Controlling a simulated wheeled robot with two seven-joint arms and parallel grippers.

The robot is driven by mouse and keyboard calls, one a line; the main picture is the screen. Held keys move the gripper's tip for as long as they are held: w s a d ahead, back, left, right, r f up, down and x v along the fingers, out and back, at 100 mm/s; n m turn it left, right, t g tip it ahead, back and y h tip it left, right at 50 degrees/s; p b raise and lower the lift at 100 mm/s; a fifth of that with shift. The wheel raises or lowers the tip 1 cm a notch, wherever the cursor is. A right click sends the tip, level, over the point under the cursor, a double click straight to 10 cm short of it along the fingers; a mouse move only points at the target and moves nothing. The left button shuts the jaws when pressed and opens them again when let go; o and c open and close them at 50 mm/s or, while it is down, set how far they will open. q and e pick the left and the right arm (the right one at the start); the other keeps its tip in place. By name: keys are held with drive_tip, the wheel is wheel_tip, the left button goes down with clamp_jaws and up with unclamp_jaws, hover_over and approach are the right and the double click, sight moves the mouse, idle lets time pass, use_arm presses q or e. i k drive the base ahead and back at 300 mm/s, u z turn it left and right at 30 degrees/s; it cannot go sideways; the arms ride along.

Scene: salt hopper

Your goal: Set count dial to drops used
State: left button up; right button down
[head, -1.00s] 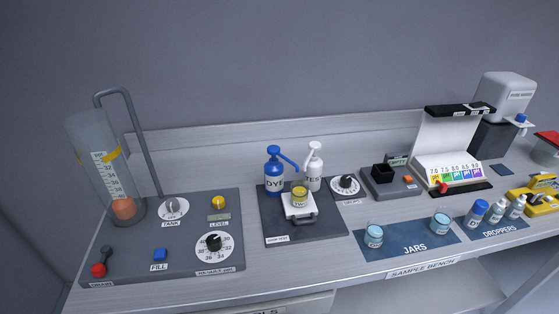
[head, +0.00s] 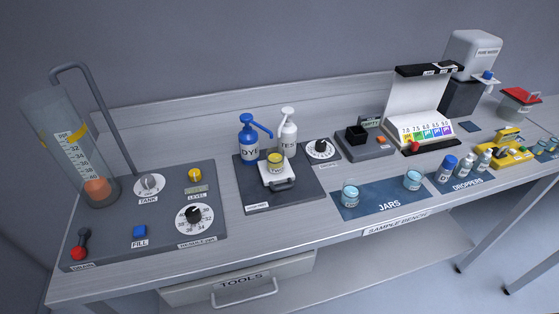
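The count dial (head: 320,149) is a black knob on a white round scale, with a small label that I cannot read clearly now. It stands right of the drop-test plate (head: 300,198). On that plate are a blue DYE pump bottle (head: 249,139), a white TEST pump bottle (head: 288,131) and a jar of yellow liquid (head: 275,160) on a white sliding holder. The dial's exact setting is too small to read. Neither of my grippers shows in the head view.
Two jars sit on the blue JARS mat (head: 385,205). Droppers, a color chart (head: 425,132) and a water dispenser (head: 470,70) are at right. A TOOLS drawer (head: 240,281) is below.

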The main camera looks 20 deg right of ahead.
sight(320, 147)
drive_tip(key=u, duration=0.05)
drive_tip(key=k, duration=0.45)
drive_tip(key=z, duration=0.95)
drive_tip(key=i, duration=0.45)
drive_tip(key=u, duration=0.45)
